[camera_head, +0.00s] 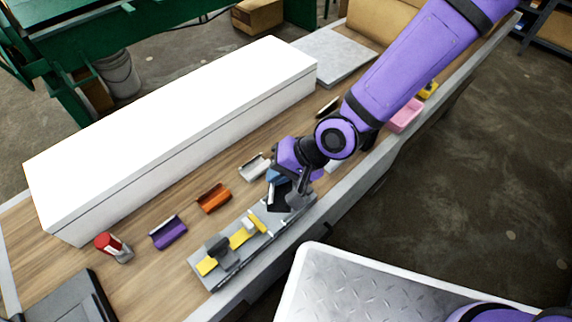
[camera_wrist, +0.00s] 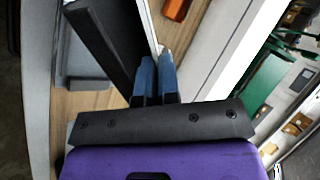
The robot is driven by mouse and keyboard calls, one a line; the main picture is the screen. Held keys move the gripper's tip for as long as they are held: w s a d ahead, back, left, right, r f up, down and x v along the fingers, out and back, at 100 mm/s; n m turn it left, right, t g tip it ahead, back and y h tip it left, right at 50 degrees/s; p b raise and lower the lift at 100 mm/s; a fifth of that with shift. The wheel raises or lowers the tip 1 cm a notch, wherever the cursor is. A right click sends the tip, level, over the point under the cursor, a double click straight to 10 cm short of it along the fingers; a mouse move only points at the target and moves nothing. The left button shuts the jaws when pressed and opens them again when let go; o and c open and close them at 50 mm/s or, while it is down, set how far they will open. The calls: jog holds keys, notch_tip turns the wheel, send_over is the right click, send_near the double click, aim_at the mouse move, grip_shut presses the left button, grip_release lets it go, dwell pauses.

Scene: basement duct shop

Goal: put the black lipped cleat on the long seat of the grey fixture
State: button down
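The black lipped cleat (camera_head: 281,199) is under my gripper (camera_head: 277,178) in the head view, tilted above the right end of the grey fixture. In the wrist view, the blue fingertips of my gripper (camera_wrist: 157,78) are close together at the edge of the black cleat (camera_wrist: 103,38), which has a bright strip along one side. The grey fixture (camera_head: 215,284) lies along the near table edge, with yellow pieces and a dark grey block on it. The arm and cleat hide its right part. I cannot tell whether the cleat touches it.
Purple (camera_head: 168,232), orange (camera_head: 213,198) and light grey (camera_head: 254,167) channel pieces lie behind the fixture. A long white box (camera_head: 175,130) fills the back. A pink tray (camera_head: 404,116) is at right. Bare wood shows between the pieces.

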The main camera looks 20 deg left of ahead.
jog(key=shift+s+f, duration=0.25)
jog(key=shift+f, duration=3.1)
jog(key=shift+f, duration=0.25)
jog(key=c, duration=1.3)
grip_release()
jog(key=shift+o, duration=0.2)
jog(key=v, duration=1)
jog(key=shift+w+d+r, duration=0.2)
jog(key=shift+r, duration=0.05)
